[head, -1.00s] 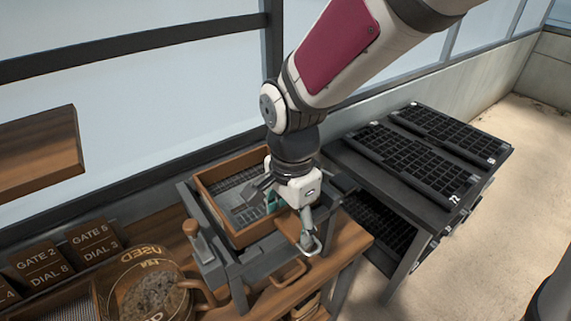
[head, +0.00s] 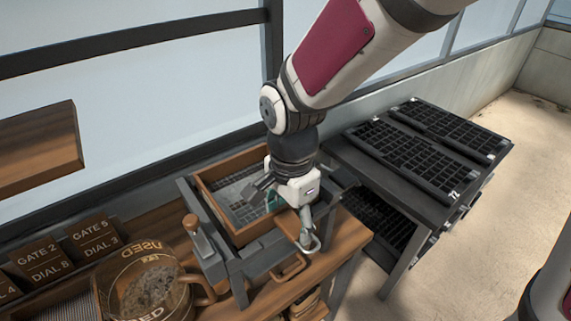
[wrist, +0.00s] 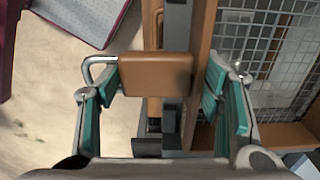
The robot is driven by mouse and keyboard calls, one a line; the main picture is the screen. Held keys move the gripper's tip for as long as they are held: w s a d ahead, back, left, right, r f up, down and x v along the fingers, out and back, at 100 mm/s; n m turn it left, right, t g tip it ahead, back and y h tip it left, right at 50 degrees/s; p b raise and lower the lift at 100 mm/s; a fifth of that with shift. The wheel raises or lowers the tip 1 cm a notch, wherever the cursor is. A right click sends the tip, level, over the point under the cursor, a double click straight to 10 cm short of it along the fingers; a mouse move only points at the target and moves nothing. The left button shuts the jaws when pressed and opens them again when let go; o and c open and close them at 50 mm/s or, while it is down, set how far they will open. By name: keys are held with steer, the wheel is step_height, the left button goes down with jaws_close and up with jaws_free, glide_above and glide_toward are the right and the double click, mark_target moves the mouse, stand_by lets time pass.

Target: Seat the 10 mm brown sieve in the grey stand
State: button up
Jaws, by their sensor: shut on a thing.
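The brown sieve (head: 221,225) is a wooden-framed box with a wire mesh floor. It lies level, within or just over the grey stand (head: 259,257); I cannot tell whether its underside rests on the stand. No size mark is readable. My gripper (head: 287,222) is at the sieve's right side, its teal pads closed on a brown handle block (wrist: 155,73). The wrist view also shows my gripper (wrist: 165,88), with the sieve's wall and mesh (wrist: 265,45) at the right. My gripper hides the sieve's right side in the head view.
A clear mug marked USED (head: 150,290) stands left of the stand, near dial plaques (head: 93,236). A grey lever with a wooden grip (head: 198,235) rises at the stand's left. Cell trays (head: 445,140) lie on a dark table at right. Open floor lies beyond.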

steer(key=o, duration=1.4)
steer(key=shift+r, duration=0.15)
step_height(320, 180, up, 11)
steer(key=s+d+r+n+t, duration=0.2)
steer(key=s+d+n, duration=0.3)
steer(key=d, duration=0.3)
steer(key=s+d+r+n+t, duration=0.2)
steer(key=s+d+n, duration=0.3)
steer(key=d, duration=0.3)
steer(key=shift+d+r+n+t, duration=0.25)
steer(key=shift+r+n+t, duration=0.1)
steer(key=shift+n+t, duration=0.2)
